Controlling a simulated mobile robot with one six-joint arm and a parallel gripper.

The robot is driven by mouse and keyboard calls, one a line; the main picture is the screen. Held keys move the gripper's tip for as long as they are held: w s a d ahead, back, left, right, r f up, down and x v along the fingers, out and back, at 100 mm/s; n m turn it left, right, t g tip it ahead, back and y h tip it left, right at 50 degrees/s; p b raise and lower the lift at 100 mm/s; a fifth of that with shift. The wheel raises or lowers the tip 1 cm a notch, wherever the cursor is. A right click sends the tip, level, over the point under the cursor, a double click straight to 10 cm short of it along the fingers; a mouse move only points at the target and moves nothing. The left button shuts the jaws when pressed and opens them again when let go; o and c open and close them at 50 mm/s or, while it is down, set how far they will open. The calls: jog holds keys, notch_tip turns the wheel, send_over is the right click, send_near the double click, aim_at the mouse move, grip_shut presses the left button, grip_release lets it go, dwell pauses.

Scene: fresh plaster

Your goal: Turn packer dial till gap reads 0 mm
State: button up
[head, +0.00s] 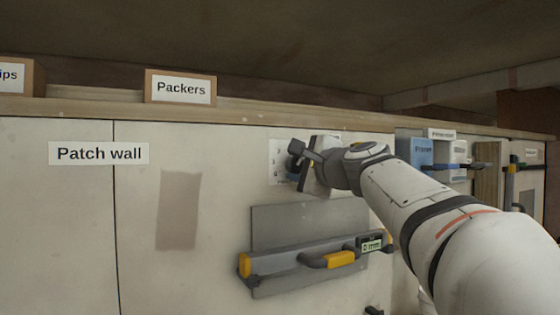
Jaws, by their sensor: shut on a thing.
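The dial (293,164) is a small dark knob on a pale plate (276,158) with faint marks, fixed to the wall. My gripper (301,158) is shut on the dial, and its fingers and white body hide much of the dial and plate. Below it, a grey straightedge tool (290,259) with yellow grips lies across a grey panel (283,221). A small lit display (371,245) sits at its right end; its digits are too small to read surely.
A "Patch wall" label (98,153) and a brownish patch (178,210) are on the wall at left. A "Packers" box (180,88) stands on the ledge above. Blue and white packs (423,150) and tools hang at right, beyond my arm.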

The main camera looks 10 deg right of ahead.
jog(key=shift+m, duration=0.6)
jog(key=o, duration=1)
jog(key=v, duration=0.7)
jog(key=shift+s, duration=0.35)
